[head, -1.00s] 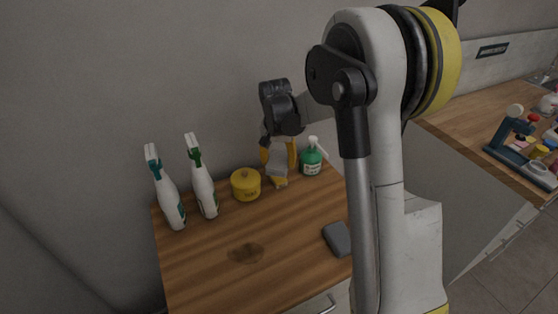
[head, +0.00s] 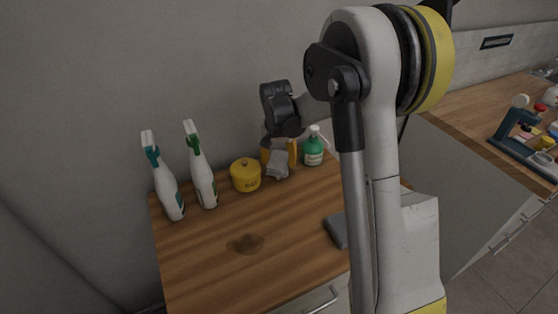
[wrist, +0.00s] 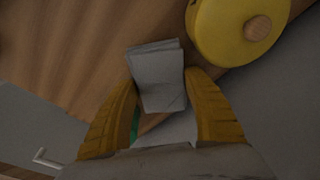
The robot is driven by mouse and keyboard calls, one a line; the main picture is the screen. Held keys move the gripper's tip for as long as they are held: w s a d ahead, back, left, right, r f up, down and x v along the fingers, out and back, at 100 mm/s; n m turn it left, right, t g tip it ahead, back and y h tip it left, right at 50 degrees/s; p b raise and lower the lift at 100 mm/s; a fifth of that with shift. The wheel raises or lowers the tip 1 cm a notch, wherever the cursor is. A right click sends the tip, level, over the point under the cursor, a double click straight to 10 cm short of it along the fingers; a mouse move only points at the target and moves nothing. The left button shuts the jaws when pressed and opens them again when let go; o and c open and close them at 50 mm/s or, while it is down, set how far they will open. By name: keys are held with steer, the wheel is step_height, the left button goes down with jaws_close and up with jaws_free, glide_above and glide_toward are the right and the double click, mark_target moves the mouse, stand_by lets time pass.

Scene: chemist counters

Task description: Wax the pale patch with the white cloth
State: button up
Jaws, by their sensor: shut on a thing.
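The white cloth (head: 278,164), greyish in this light, hangs from my gripper (head: 279,152) near the back of the wooden counter. In the wrist view my gripper (wrist: 160,100) has its yellow fingers on either side of the folded cloth (wrist: 158,75). I cannot tell if the cloth's lower end touches the wood. The patch (head: 246,243) lies on the bare counter, toward the front; it looks brown and darker than the wood around it. A yellow lidded tin (head: 245,175) stands just left of the cloth; it also shows in the wrist view (wrist: 228,28).
Two white spray bottles (head: 168,188) (head: 201,178) stand at the back left. A green pump bottle (head: 314,150) stands right of my gripper. A dark grey block (head: 336,230) lies on the right, partly behind my arm. The counter (head: 205,255) around the patch is clear.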

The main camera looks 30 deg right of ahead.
mark_target(280, 158)
steer(key=shift+f+b, duration=0.4)
steer(key=shift+f, duration=0.2)
stand_by(1.3)
steer(key=shift+r+p, duration=2.4)
steer(key=shift+r, duration=1.15)
